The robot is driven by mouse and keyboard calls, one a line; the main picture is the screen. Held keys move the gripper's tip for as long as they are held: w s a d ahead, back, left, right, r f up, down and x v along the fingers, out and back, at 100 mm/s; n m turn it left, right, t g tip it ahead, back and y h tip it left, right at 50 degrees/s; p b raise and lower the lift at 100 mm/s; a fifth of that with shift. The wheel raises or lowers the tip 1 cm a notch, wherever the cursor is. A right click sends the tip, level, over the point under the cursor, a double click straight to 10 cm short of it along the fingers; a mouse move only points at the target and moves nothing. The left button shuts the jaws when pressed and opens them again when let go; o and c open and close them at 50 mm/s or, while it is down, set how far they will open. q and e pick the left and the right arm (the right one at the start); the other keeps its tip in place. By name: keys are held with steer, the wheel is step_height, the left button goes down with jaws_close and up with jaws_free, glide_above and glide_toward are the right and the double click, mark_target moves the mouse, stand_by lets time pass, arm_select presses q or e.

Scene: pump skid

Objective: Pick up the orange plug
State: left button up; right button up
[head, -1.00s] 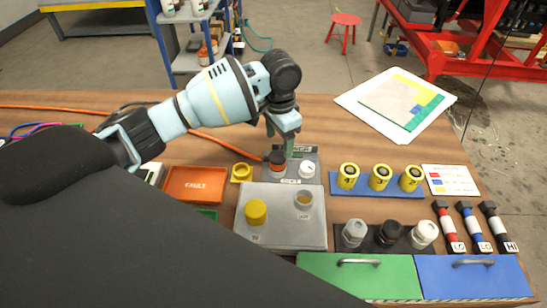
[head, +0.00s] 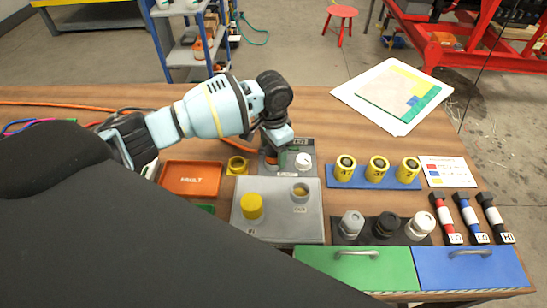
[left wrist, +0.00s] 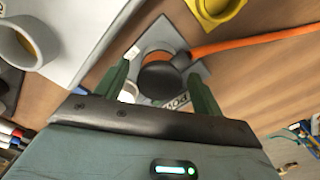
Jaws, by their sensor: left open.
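The orange plug (head: 270,160) sits on a small grey panel (head: 267,171) on the bench, largely hidden by my left gripper in the head view. In the left wrist view the plug (left wrist: 150,50) shows an orange body with a dark round cap, and an orange cable runs off it to the right. My left gripper (head: 284,159) points down over the panel. In the left wrist view its open fingers (left wrist: 160,72) stand on either side of the plug, with gaps visible; whether they reach down beside it I cannot tell. My right gripper is not in view.
A white dial (head: 303,161) stands close right of the plug. A yellow ring (head: 237,165) and an orange FAULT tray (head: 192,180) lie to the left. A grey box (head: 277,222) with a yellow cap is in front. Yellow cylinders stand on a blue strip (head: 375,182) at right.

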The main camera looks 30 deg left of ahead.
arm_select(q)
steer(key=shift+f, duration=0.4)
steer(key=c, duration=1.2)
step_height(320, 180, up, 10)
steer(key=shift+r+p, duration=0.1)
steer(key=shift+p, duration=0.35)
